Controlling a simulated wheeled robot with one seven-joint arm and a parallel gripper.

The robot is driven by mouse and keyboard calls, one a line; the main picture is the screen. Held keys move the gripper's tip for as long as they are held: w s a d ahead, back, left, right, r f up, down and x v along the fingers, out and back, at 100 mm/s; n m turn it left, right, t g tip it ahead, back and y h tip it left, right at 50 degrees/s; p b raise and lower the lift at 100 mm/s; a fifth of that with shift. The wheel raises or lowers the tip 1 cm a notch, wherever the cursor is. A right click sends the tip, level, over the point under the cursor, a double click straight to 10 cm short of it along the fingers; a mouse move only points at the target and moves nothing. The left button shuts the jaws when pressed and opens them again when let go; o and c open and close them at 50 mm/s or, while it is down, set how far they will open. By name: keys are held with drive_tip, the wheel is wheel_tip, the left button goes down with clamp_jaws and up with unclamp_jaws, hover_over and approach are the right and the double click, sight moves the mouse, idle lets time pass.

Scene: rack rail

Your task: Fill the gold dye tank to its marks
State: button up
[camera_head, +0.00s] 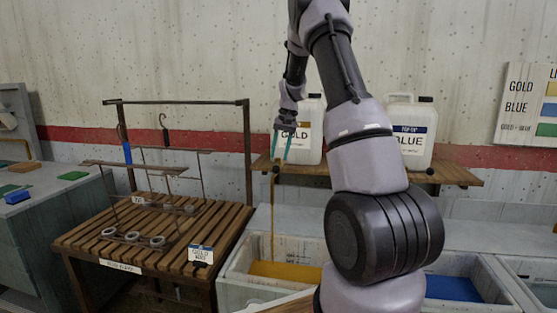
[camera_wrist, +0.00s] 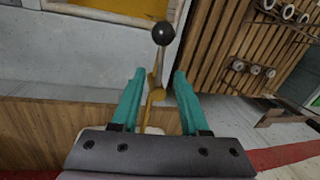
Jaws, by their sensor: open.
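The gold dye tank (camera_head: 237,268) is a pale open trough with gold dye (camera_head: 285,271) in it; its marks are too small to read. The white jug labelled GOLD (camera_head: 313,135) stands on the shelf above. A tap lever with a black ball knob (camera_head: 276,169) shows below my gripper. A thin gold vertical line (camera_head: 272,225) runs from the tap towards the dye; I cannot tell whether it flows. My gripper (camera_head: 282,152) is open with teal fingers. In the wrist view the fingers (camera_wrist: 157,85) stand either side of the brassy stem, with the black knob (camera_wrist: 164,33) beyond the tips.
A slatted wooden table (camera_head: 90,240) with a wire rack stands left. A white jug labelled BLUE (camera_head: 412,132) is on the shelf (camera_head: 458,174), above a tank of blue dye (camera_head: 452,288). My arm hides part of the middle. A colour chart (camera_head: 530,105) hangs right.

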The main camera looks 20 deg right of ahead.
drive_tip(key=shift+w+a+f, duration=0.1)
drive_tip(key=shift+a+f, duration=0.1)
drive_tip(key=shift+f, duration=1.1)
clamp_jaws()
idle(0.5)
